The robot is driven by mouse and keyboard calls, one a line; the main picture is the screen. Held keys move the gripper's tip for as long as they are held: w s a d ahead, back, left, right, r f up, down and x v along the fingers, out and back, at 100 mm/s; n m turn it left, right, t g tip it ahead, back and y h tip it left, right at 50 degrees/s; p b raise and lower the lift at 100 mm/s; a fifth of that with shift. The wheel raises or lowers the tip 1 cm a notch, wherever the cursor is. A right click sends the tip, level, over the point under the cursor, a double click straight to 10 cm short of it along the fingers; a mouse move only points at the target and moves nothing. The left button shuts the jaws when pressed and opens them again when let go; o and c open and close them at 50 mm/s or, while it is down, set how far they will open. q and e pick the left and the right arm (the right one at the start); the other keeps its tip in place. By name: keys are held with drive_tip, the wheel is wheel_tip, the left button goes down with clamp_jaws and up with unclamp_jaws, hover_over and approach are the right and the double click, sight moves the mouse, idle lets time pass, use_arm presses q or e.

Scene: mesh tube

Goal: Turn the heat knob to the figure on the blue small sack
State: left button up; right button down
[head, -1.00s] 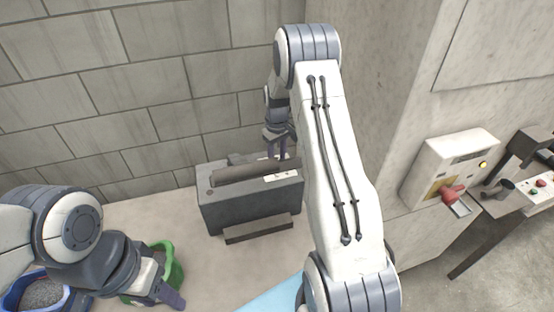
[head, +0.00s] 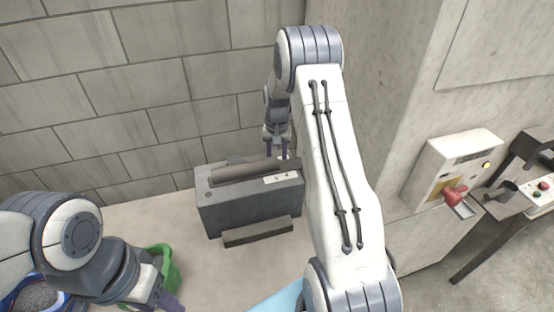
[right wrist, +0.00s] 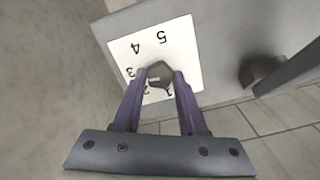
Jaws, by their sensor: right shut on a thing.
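The heat knob (right wrist: 159,74) is a dark knob on a white dial plate (right wrist: 180,45) with printed figures; 5, 4 and 3 show, and lower figures are partly covered by my fingers. My right gripper (right wrist: 160,80) is shut on the knob, one purple finger on each side. In the head view the right gripper (head: 278,140) is at the top of the grey machine (head: 250,210), near the white plate (head: 281,178). A blue sack (head: 32,296) with grey contents is at the lower left, partly hidden by my left arm; no figure is readable. My left gripper (head: 165,300) is beside a green sack (head: 168,265); its jaws are unclear.
A dark roller (head: 240,171) lies along the machine's top. A wall box with a red switch handle (head: 455,195) and a side table with buttons (head: 543,186) are at right. A light blue sheet (head: 275,302) lies at the front. The block wall is close behind.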

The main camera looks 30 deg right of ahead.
drive_tip(key=shift+m, duration=0.3)
drive_tip(key=shift+c, duration=2.3)
unclamp_jaws()
wheel_tip(320, 180, up, 11)
drive_tip(key=b, duration=0.2)
drive_tip(key=shift+f+b, duration=0.2)
drive_tip(key=shift+b, duration=0.2)
